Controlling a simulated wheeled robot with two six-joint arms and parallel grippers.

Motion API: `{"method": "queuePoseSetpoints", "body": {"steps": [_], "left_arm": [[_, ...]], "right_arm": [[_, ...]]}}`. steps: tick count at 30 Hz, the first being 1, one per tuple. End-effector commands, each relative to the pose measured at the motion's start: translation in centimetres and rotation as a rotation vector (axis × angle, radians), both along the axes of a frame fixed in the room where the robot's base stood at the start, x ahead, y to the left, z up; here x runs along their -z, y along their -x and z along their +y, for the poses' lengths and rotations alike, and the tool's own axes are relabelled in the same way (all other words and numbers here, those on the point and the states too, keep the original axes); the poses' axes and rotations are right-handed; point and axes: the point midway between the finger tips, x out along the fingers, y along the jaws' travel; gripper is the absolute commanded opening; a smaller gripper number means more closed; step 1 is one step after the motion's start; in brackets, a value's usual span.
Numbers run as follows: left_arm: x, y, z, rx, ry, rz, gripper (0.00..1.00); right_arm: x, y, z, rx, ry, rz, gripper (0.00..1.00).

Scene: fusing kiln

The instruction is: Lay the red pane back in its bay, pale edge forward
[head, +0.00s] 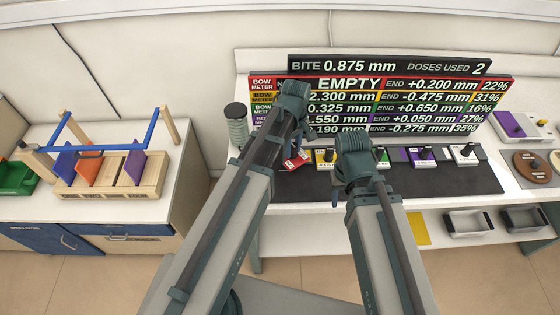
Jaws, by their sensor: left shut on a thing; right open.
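My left gripper (299,146) is shut on the red pane (292,163), a small red piece with a white label, near the left end of the dark bench mat (440,182). Whether the pane touches anything below, and which way its pale edge faces, I cannot tell. The red bay is not clearly seen; my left arm covers that part. The row of bays holds a yellow piece (326,157), green piece (381,157), purple piece (421,157) and white piece (466,154). My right gripper (336,198) is open and empty over the mat, right of the red pane.
The bow meter board (440,100) behind reads EMPTY in its red row, with bite 0.875 mm and doses used 2. A wooden rack (110,187) sits on the left cabinet. The mat's right part is clear.

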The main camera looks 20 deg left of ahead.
Motion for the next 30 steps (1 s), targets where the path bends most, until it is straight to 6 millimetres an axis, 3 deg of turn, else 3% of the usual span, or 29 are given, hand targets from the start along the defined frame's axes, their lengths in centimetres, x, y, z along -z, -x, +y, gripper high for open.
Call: {"method": "queuePoseSetpoints", "body": {"steps": [18,24,30], "left_arm": [[-0.9,4.3,-7.9,1.618,0.001,0.000,0.00],[-1.1,5.3,-9.4,1.987,0.001,0.001,0.00],[-1.1,5.8,-10.1,2.162,0.001,0.001,0.00]], "right_arm": [[-0.9,0.0,0.0,0.000,0.000,0.000,0.50],[-1.1,0.0,0.0,0.000,0.000,0.000,0.50],[-1.1,0.0,0.0,0.000,0.000,0.000,0.50]]}}
